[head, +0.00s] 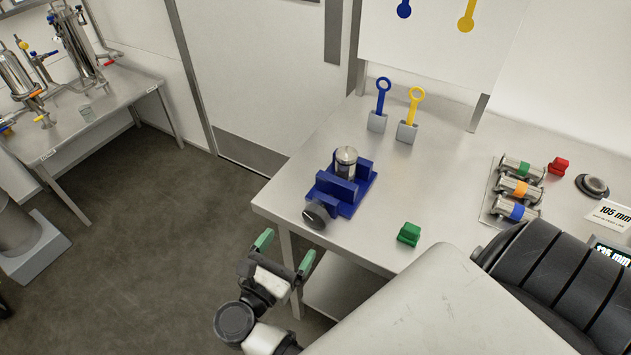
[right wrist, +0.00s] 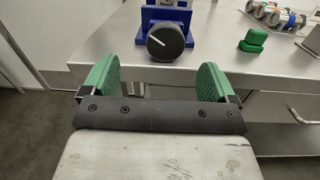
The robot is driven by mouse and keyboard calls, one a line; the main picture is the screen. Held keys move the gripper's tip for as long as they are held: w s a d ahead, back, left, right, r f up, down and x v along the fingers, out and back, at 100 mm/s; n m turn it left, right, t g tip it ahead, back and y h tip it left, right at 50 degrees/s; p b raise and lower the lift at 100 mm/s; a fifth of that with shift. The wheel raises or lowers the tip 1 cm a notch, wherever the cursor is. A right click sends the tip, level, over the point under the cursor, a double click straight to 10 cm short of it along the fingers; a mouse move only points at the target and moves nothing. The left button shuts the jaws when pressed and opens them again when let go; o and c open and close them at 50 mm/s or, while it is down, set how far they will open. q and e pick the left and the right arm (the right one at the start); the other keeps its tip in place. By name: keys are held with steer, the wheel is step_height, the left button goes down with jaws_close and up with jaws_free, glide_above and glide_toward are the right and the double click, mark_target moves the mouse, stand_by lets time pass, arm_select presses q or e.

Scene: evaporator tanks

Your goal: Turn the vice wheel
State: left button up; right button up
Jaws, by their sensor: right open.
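The vice wheel (head: 317,215) is a dark round knob with a white line, on the front end of the blue vice (head: 345,208) near the table's front left corner. A silver metal cylinder (head: 346,161) stands upright in the vice. In the right wrist view the wheel (right wrist: 166,40) faces me, beyond and between the fingertips. My right gripper (head: 285,248) has green finger pads. It is open and empty, in front of the table edge and short of the wheel; it also shows in the right wrist view (right wrist: 158,80). My left gripper is not in view.
A green block (head: 409,234) sits right of the vice. Blue and yellow keys stand in grey holders (head: 407,132) behind. Banded cylinders (head: 519,188) and a red block (head: 558,166) are at the right. The table edge (right wrist: 240,80) lies just beyond my fingers.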

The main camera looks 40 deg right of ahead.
mark_target(314, 219)
steer(key=shift+m+g, duration=0.4)
steer(key=shift+m, duration=0.1)
steer(key=p+x, duration=0.1)
steer(key=x, duration=0.2)
steer(key=p+x, duration=0.2)
steer(key=x, duration=0.1)
steer(key=p+x, duration=0.1)
steer(key=x, duration=0.3)
steer(key=shift+s+d+f, duration=0.1)
steer(key=shift+s+f, duration=0.2)
steer(key=shift+f, duration=0.05)
steer(key=shift+w+d+f, duration=0.1)
steer(key=shift+w+d, duration=0.05)
steer(key=shift+d, duration=0.25)
